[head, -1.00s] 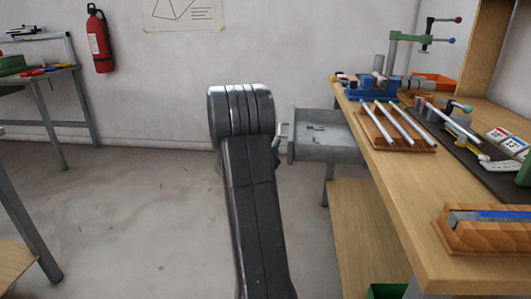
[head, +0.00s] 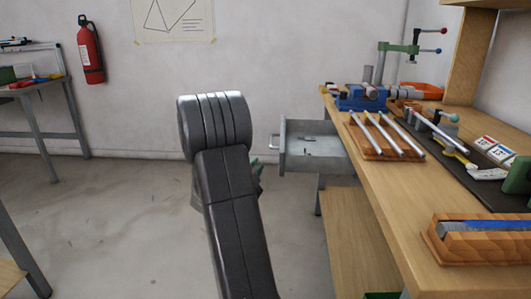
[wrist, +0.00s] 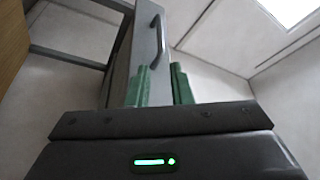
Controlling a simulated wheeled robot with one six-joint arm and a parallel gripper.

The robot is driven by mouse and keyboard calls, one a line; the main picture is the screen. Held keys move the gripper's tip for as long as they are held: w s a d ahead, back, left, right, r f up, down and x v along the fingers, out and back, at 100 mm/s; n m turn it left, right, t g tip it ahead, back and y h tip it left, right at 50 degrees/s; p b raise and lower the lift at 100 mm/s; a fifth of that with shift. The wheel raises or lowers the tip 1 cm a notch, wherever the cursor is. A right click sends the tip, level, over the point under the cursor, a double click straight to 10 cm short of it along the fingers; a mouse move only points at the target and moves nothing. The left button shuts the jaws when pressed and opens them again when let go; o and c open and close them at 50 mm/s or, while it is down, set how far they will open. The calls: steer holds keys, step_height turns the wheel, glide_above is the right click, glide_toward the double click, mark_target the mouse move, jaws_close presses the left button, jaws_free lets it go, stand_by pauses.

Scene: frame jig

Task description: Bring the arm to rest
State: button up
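My arm stands upright in the middle of the head view and hides most of my gripper. A green finger (head: 257,176) shows just right of the arm. In the wrist view the two green fingers of my gripper (wrist: 160,84) are apart, with nothing held between them. A grey metal drawer (head: 312,150) hangs pulled out from the left side of the workbench, to the right of my arm. Its front and curved handle (wrist: 158,32) show beyond the fingers in the wrist view. I cannot tell the exact gap to the drawer.
The wooden workbench (head: 400,205) fills the right side. It carries a blue vise (head: 362,98), a wooden rack with metal rods (head: 385,140) and a wooden tray (head: 490,245). A fire extinguisher (head: 91,50) hangs on the back wall. Floor left of my arm is clear.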

mark_target(271, 142)
steer(key=b+x, duration=0.1)
steer(key=x, duration=1.2)
steer(key=shift+w+d+r, duration=0.1)
steer(key=shift+w+r, duration=0.05)
steer(key=shift+w, duration=0.1)
steer(key=shift+d, duration=0.1)
steer(key=shift+s, duration=0.1)
